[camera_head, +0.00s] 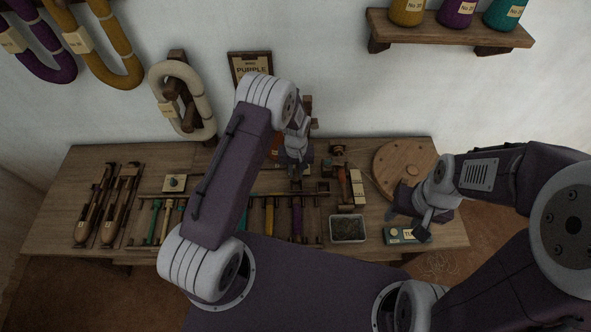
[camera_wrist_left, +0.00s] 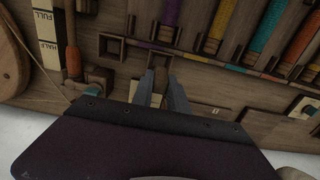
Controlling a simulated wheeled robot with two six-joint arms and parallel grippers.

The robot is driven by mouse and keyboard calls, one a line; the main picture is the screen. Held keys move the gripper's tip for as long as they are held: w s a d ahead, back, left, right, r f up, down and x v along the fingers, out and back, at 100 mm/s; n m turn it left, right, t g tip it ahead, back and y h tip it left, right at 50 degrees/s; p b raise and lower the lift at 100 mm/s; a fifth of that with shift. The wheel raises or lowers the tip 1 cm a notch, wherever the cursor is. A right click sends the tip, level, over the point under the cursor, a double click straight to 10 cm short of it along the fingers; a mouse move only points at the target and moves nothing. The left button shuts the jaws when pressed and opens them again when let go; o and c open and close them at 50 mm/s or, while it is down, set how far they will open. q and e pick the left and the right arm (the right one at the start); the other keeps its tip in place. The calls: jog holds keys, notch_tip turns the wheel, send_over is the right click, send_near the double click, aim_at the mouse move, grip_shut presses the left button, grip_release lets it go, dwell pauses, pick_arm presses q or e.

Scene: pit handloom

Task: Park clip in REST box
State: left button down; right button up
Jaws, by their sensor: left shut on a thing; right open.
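My left gripper (camera_head: 296,172) is over the back middle of the wooden table, partly hidden by its own arm. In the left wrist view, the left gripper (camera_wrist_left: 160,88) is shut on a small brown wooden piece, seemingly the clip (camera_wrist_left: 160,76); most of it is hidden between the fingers. A small square open wooden box (camera_wrist_left: 112,46) lies just left of the fingertips in that view, apart from the held piece; it also shows in the head view (camera_head: 323,187). No REST lettering is readable. My right gripper (camera_head: 408,219) is open and empty at the front right.
A teal labelled box (camera_head: 405,235) is under the right gripper. A grey bin (camera_head: 347,229) stands at the front edge. A round wooden disc (camera_head: 403,165) lies at the back right. Coloured bobbins (camera_head: 270,216) lie in a rack, shuttles (camera_head: 104,205) at left.

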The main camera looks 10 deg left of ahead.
aim_at(296, 180)
pick_arm(q)
notch_tip(296, 180, down, 7)
jog(key=b, duration=0.4)
jog(key=shift+d+r, duration=0.1)
jog(key=shift+r, duration=0.1)
jog(key=c, duration=0.9)
grip_release()
jog(key=shift+r, duration=0.1)
notch_tip(296, 180, up, 8)
jog(key=p, duration=0.6)
